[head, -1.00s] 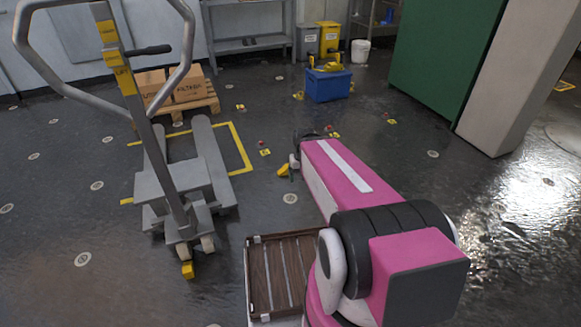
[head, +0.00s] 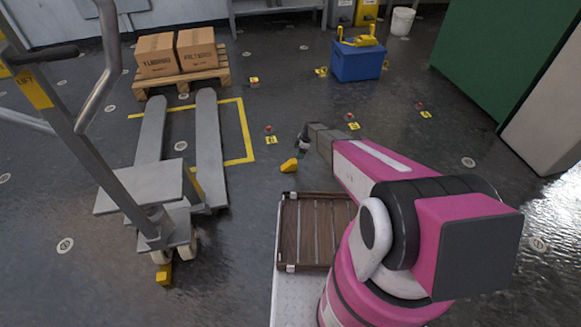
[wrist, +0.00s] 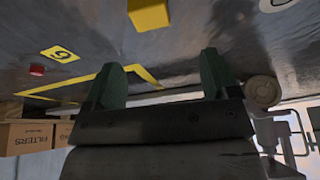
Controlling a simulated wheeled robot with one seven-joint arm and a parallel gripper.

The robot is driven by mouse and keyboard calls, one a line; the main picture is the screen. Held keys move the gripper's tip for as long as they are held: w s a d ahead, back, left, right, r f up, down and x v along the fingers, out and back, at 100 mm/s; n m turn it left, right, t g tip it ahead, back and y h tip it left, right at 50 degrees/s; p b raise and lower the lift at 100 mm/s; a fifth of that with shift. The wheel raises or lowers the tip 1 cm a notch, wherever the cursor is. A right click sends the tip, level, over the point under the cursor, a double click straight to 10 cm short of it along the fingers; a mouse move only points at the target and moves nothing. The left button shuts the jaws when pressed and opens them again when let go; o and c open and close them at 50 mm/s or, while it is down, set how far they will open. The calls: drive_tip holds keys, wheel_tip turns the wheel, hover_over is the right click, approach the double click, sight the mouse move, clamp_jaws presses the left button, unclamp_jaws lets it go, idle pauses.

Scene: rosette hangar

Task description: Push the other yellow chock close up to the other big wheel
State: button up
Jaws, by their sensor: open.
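A yellow chock (head: 289,165) lies on the open floor to the right of the pallet truck (head: 152,186). It also shows at the top of the wrist view (wrist: 148,14). Another yellow chock (head: 164,273) sits right by the left big wheel (head: 161,257) under the truck's handle end; I cannot tell if they touch. The right big wheel (head: 188,250) has no chock visible at its front. My gripper (wrist: 160,82) is open and empty, its green fingers apart. In the head view it is just behind and right of the loose chock, apart from it.
A wooden pallet (head: 180,82) with boxes stands beyond the forks, near a yellow floor line (head: 247,130). A blue crate (head: 357,65) with yellow things stands behind. Numbered yellow markers and red buttons dot the floor. The floor between loose chock and truck is clear.

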sight(291, 161)
drive_tip(key=shift+w+a+f+n, duration=0.15)
drive_tip(key=shift+a+f, duration=0.1)
drive_tip(key=shift+f, duration=0.25)
drive_tip(key=shift+w+a+f+n, duration=0.15)
drive_tip(key=shift+a+f, duration=0.05)
drive_tip(key=shift+f, duration=0.3)
drive_tip(key=x, duration=0.5)
drive_tip(key=shift+w+x, duration=0.2)
drive_tip(key=shift+x, duration=2.3)
drive_tip(key=shift+a, duration=0.1)
drive_tip(key=c, duration=1.1)
